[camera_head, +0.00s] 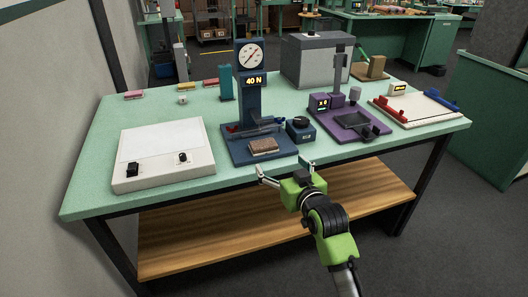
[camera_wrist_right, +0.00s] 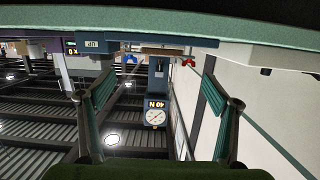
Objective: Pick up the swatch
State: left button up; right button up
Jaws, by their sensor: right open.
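A small brown textured swatch (camera_head: 263,147) lies on the front of the blue base of the tester (camera_head: 252,88), which has a round dial and a "40 N" display. My right gripper (camera_head: 286,172) is in the head view, in front of the table's front edge, a little nearer than the swatch and apart from it. Its two fingers are spread with nothing between them. My left gripper is not in view.
On the green table (camera_head: 90,190), a white light-box panel (camera_head: 163,155) stands left of the tester. A small blue knob unit (camera_head: 300,130) and a purple device (camera_head: 345,125) stand right of it. A wooden shelf (camera_head: 240,225) runs below the tabletop.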

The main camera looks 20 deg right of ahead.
aim_at(267, 149)
jog(key=x, duration=0.5)
jog(key=r+x, duration=0.1)
jog(key=x, duration=0.2)
jog(key=shift+w+a, duration=0.15)
jog(key=shift+f+p+x, duration=0.2)
jog(key=shift+x, duration=1.15)
jog(key=shift+f+p+x, duration=0.15)
jog(key=shift+x, duration=1.2)
jog(key=c, duration=1)
